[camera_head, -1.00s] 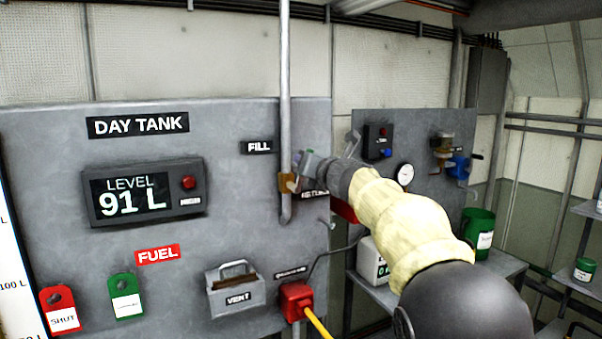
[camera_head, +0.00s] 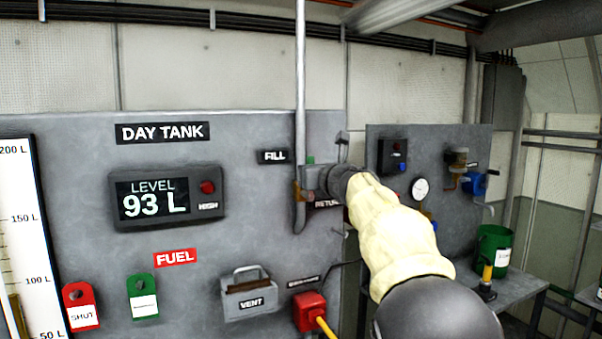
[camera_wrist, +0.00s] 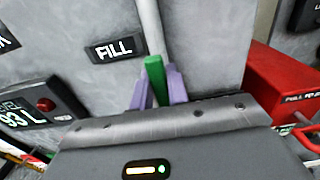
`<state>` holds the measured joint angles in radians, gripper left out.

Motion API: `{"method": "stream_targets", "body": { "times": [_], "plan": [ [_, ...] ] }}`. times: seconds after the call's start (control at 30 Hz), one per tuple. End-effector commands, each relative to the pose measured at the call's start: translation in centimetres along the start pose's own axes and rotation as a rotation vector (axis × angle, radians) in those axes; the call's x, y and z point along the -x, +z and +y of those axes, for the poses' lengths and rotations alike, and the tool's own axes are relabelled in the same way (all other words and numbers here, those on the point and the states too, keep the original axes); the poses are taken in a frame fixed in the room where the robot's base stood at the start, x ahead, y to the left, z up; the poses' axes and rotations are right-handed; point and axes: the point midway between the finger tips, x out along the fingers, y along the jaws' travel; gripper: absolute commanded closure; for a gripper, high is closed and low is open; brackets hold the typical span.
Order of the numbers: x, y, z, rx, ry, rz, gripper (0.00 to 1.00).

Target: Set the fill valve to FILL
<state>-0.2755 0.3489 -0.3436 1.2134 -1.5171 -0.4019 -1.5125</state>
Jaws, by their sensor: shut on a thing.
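The fill valve sits on the vertical pipe (camera_head: 300,90) below the FILL label (camera_head: 272,156). Its brass body (camera_head: 299,192) shows just left of my gripper (camera_head: 309,172) in the head view. In the wrist view the green valve handle (camera_wrist: 155,80) stands between the two purple fingers of my gripper (camera_wrist: 156,86), which is shut on it. The handle points up, roughly along the pipe. The FILL label (camera_wrist: 114,50) is left of it. The RETURN label (camera_head: 326,204) is partly hidden by my gripper. The level display (camera_head: 156,199) reads 93 L.
A red box (camera_wrist: 290,92) is close on the right in the wrist view. A VENT box (camera_head: 248,296) and a red connector (camera_head: 309,312) with a yellow cable are lower on the panel. Red and green tags (camera_head: 142,297) hang at lower left.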

Motion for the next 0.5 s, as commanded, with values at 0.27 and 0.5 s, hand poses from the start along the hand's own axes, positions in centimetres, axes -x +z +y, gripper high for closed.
{"method": "stream_targets", "body": {
  "times": [0.27,0.5],
  "plan": [
    [-0.01,-0.27,-0.19,0.01,-0.002,0.005,1.0],
    [-0.02,-0.24,-0.13,0.009,-0.002,0.004,0.62]
  ]
}}
